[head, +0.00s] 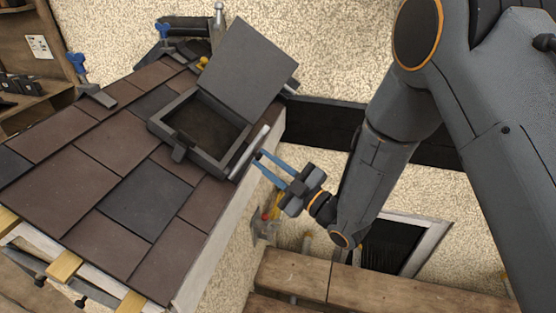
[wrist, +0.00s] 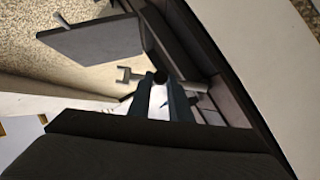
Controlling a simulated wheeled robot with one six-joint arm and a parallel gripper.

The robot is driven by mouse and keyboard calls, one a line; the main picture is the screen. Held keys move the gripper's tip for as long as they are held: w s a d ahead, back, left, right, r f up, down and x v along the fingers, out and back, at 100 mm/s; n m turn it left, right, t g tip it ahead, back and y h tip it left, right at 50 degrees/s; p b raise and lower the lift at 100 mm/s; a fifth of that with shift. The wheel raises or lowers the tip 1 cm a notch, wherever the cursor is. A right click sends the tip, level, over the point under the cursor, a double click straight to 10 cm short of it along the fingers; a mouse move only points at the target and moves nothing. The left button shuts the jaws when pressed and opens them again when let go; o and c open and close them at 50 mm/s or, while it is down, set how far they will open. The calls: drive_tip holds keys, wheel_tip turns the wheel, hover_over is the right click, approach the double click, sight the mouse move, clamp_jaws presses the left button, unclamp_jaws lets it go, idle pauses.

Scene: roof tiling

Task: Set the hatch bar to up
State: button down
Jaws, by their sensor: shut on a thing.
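The hatch (head: 205,132) sits on the tiled roof, a dark square frame with a dark opening. Its flat grey lid (head: 247,70) stands open, tilted up and back. The hatch bar (head: 250,150) is a slim light-grey bar along the right side of the frame, running obliquely up to the right. My gripper (head: 257,160), with blue fingers, reaches in from the right and is shut on the bar. In the wrist view a pale piece (wrist: 158,101) shows between the dark fingers; much of it is hidden by them.
Brown and dark tiles (head: 110,145) cover the roof left of the hatch. Blue clamps (head: 78,65) stand along its upper left edge. A wooden plank surface (head: 350,285) lies below my arm. A rough beige wall (head: 320,45) rises behind.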

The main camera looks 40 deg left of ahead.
idle(0.3)
drive_tip(key=c, duration=1.6)
unclamp_jaws()
drive_tip(key=shift+s+d+f+b, duration=0.1)
drive_tip(key=shift+d+f+b, duration=0.15)
drive_tip(key=shift+d, duration=1.05)
drive_tip(key=shift+w+d+f+b, duration=0.1)
drive_tip(key=shift+d+f+b, duration=0.15)
drive_tip(key=shift+d, duration=1.05)
drive_tip(key=shift+s+d+f+b, duration=0.15)
drive_tip(key=shift+d+b, duration=0.15)
drive_tip(key=shift+d, duration=1)
